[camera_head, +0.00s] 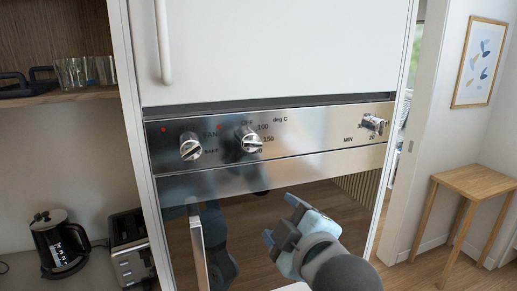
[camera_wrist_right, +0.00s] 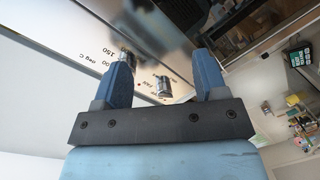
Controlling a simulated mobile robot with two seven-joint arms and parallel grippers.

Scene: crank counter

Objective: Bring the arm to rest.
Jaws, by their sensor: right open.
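My right gripper (camera_head: 285,232) is in front of the oven's dark glass door, below the steel control panel (camera_head: 330,142). Its jaws are open and empty; in the right wrist view the two blue fingers (camera_wrist_right: 160,78) stand apart. The panel carries a left knob (camera_head: 190,146), a middle temperature knob (camera_head: 250,140) and a right timer knob (camera_head: 374,123). In the wrist view one knob (camera_wrist_right: 163,86) shows beyond the gap between the fingers, apart from them. My left gripper is not in view.
A black kettle (camera_head: 60,244) and a toaster (camera_head: 131,250) are on the left counter, with glasses (camera_head: 78,72) on the shelf above. A wooden table (camera_head: 474,181) stands at the right.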

